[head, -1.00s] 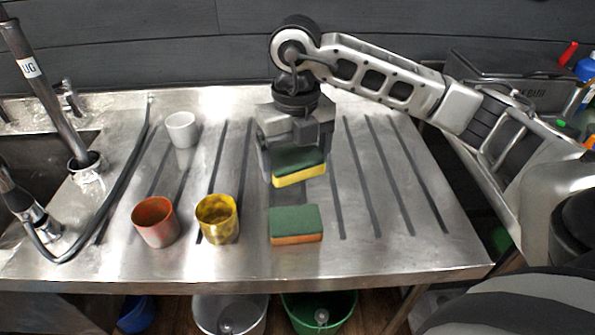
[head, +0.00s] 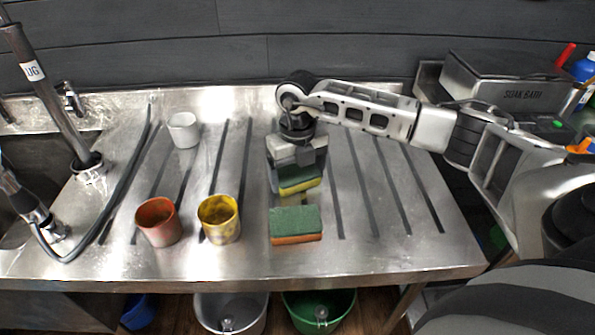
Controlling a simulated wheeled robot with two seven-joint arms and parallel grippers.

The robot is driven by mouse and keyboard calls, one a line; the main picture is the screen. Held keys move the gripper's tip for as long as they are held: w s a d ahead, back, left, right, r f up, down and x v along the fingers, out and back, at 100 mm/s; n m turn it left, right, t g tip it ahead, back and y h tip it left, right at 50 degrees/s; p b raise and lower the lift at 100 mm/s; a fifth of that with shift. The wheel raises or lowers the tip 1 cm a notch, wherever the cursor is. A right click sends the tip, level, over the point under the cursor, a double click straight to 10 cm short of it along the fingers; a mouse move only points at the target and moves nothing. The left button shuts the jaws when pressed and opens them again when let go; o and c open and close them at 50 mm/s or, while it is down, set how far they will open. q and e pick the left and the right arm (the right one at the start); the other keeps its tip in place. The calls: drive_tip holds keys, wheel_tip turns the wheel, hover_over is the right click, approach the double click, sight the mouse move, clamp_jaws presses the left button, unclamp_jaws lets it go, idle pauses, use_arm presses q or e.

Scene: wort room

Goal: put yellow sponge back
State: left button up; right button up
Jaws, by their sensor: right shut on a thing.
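The yellow sponge (head: 299,186) has a green top and a yellow lower layer. My right gripper (head: 297,175) points down and is shut on it, just behind an orange sponge with a green top (head: 296,224) on the steel drainboard (head: 390,250). The yellow sponge is close to the drainboard; I cannot tell if it touches it. The gripper's fingers partly hide it. My left gripper is not in view.
A white cup (head: 184,130), an orange cup (head: 158,222) and a yellow cup (head: 219,219) stand left of the sponges. A sink with a hose lies at the left. A metal soak bath (head: 510,85) is behind right. The drainboard's right part is clear.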

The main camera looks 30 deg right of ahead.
sight(297, 174)
drive_tip(key=shift+f, duration=0.2)
drive_tip(key=o, duration=0.7)
drive_tip(key=shift+r, duration=0.15)
wheel_tip(297, 174, up, 12)
drive_tip(key=shift+r+b, duration=0.15)
drive_tip(key=shift+b, duration=0.45)
